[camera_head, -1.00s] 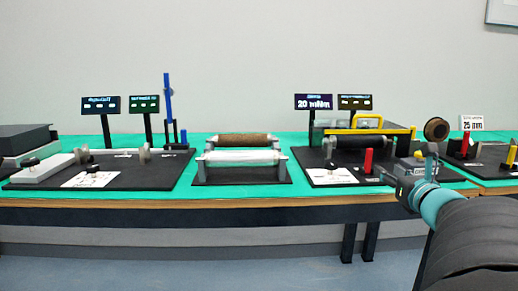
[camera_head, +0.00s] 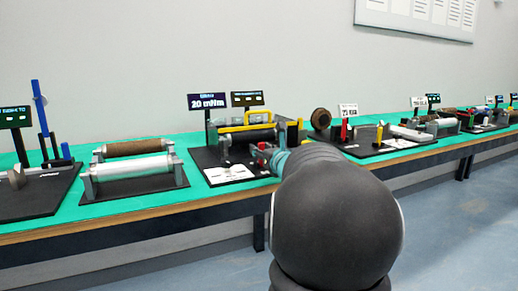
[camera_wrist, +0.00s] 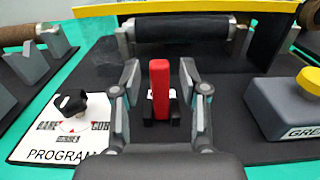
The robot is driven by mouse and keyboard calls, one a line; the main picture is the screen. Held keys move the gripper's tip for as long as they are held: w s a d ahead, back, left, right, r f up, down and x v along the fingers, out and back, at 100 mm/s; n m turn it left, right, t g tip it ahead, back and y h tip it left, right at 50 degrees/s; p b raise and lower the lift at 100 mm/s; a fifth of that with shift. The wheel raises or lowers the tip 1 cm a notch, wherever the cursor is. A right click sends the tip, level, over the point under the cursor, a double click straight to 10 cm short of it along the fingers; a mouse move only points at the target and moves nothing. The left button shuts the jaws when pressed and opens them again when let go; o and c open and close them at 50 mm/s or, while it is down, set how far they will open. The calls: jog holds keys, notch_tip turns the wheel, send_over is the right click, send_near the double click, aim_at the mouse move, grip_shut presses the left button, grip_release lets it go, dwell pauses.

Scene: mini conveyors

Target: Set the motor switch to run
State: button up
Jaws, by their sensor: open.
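A red upright lever (camera_wrist: 160,100), which looks like the motor switch, stands in a small black bracket on the black base board (camera_wrist: 235,135). Its label is not readable, so I cannot tell its setting. My gripper (camera_wrist: 160,72) is open, with one finger on each side of the lever and a visible gap on both sides. In the head view a bit of red, likely the lever (camera_head: 262,146), shows at the tip of my arm, and my arm hides most of the gripper.
A black roller (camera_wrist: 180,28) under a yellow bar (camera_wrist: 200,7) lies beyond the lever. A black knob on a white PROGRAM card (camera_wrist: 40,135) is at left. A grey box with a yellow button (camera_wrist: 311,80) is at right. Another roller station (camera_head: 130,188) stands left.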

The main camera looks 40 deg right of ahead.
jog(key=shift+w, duration=0.2)
grip_shut()
jog(key=shift+f+b, duration=0.1)
jog(key=shift+b, duration=0.25)
